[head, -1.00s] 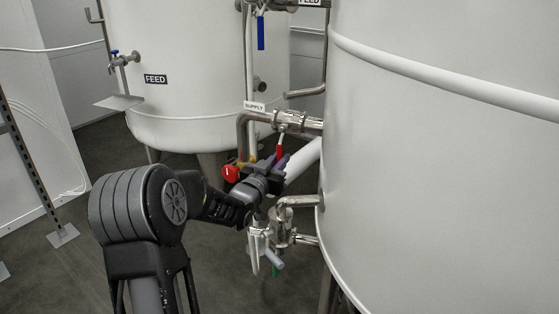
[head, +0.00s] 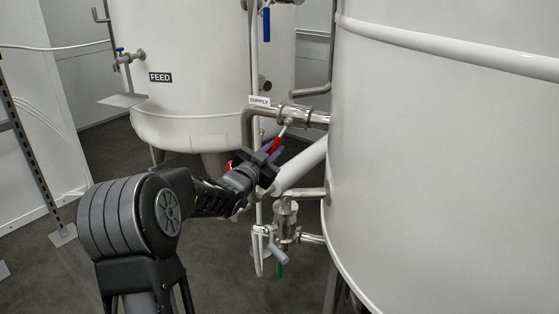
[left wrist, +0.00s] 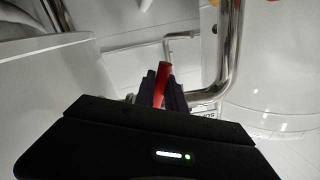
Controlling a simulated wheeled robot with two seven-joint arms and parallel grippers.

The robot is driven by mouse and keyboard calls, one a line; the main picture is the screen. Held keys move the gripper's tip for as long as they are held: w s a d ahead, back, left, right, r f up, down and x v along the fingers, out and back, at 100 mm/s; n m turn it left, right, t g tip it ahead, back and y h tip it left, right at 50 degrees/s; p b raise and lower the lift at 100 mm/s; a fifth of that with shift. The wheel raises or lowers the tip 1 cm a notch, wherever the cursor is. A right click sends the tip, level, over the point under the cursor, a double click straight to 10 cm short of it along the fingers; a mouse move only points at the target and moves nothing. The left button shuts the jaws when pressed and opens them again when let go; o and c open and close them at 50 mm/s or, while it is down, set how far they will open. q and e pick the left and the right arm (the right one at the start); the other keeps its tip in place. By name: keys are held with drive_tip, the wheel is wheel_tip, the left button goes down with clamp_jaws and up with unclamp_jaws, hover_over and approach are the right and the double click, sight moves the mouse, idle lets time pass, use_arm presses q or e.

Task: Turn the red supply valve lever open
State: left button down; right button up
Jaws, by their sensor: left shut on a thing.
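The red supply valve lever (head: 277,143) slants down and to the left from the steel valve under the SUPPLY label (head: 260,101). My left gripper (head: 274,154) is shut on the lever's lower part. In the left wrist view the red lever (left wrist: 164,76) stands between the two dark purple fingers of my left gripper (left wrist: 162,90), its end sticking out past them. The gripper hides part of the lever in the head view. My right gripper is not in view.
The large white tank (head: 440,170) is close on the right. The FEED tank (head: 200,60) stands behind. A lower valve with a green handle (head: 279,269) and a blue lever (head: 266,25) are nearby. Open floor lies at the lower left.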

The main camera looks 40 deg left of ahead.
use_arm(q)
drive_tip(key=a+m, duration=0.1)
drive_tip(key=a+r+m+b, duration=0.1)
drive_tip(key=m, duration=0.1)
drive_tip(key=shift+s, duration=0.2)
drive_tip(key=shift+s+a+r+m+b, duration=0.1)
drive_tip(key=shift+a+r+m+b, duration=0.35)
drive_tip(key=shift+r+m, duration=1.05)
drive_tip(key=shift+s+a+r+m+b, duration=0.15)
drive_tip(key=shift+a+r+m, duration=0.65)
drive_tip(key=shift+m, duration=1.25)
drive_tip(key=shift+s+a+r+m+b, duration=0.1)
drive_tip(key=shift+a+r+m+b, duration=0.3)
drive_tip(key=shift+r+m, duration=1.15)
drive_tip(key=shift+f+m, duration=0.15)
drive_tip(key=shift+m, duration=0.15)
drive_tip(key=c, duration=1.7)
unclamp_jaws()
drive_tip(key=o, duration=0.3)
drive_tip(key=shift+f, duration=0.1)
